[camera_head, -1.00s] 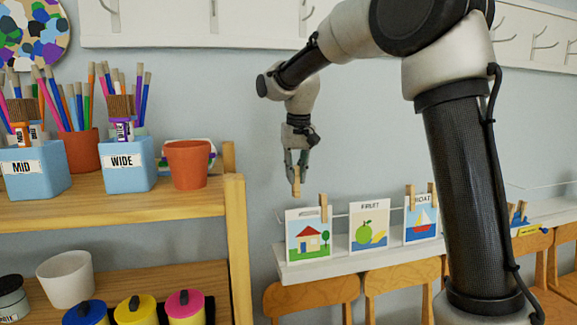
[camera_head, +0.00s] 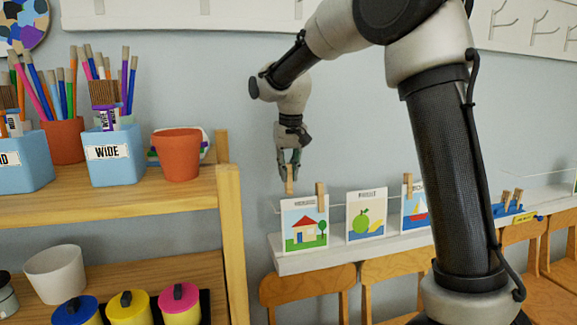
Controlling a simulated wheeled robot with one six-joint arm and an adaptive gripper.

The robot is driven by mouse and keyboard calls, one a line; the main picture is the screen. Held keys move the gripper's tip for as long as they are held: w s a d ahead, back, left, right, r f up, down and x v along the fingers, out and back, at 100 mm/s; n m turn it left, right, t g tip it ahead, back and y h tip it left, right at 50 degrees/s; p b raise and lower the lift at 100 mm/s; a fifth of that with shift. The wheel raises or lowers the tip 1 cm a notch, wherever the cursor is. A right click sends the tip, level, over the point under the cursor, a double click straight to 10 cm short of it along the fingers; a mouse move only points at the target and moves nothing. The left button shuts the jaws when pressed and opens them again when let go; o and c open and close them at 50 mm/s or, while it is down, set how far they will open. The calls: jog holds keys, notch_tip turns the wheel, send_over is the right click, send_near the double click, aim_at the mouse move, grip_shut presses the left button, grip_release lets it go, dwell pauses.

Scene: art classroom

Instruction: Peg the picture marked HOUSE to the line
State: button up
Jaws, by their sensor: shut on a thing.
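The HOUSE picture (camera_head: 304,229), a white card with a red-roofed house and a tree, hangs upright at the line (camera_head: 341,205) above a white ledge. A wooden peg (camera_head: 321,196) sits at its top right corner. My gripper (camera_head: 289,168) is above the card's top left part, shut on another wooden peg (camera_head: 290,183). That peg's lower end is at the card's top edge; I cannot tell whether it grips card and line.
The fruit picture (camera_head: 365,216) and partly hidden boat picture (camera_head: 412,212) stand to the right, a peg (camera_head: 407,186) on the boat one. A blue holder (camera_head: 508,210) with pegs is farther right. A wooden shelf (camera_head: 232,235) with pots stands left; chairs (camera_head: 308,284) are below.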

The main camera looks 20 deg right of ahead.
aim_at(289, 185)
jog(key=shift+s+f, duration=0.2)
jog(key=shift+f, duration=1.3)
jog(key=shift+s+f, duration=0.2)
jog(key=shift+f, duration=1.25)
jog(key=shift+f, duration=0.1)
jog(key=o, duration=0.9)
jog(key=shift+o, duration=1.3)
jog(key=shift+s+r, duration=0.15)
jog(key=shift+r, duration=1)
jog(key=shift+s+r, duration=0.2)
jog(key=shift+r, duration=0.95)
jog(key=shift+s+r, duration=0.15)
jog(key=shift+r, duration=1)
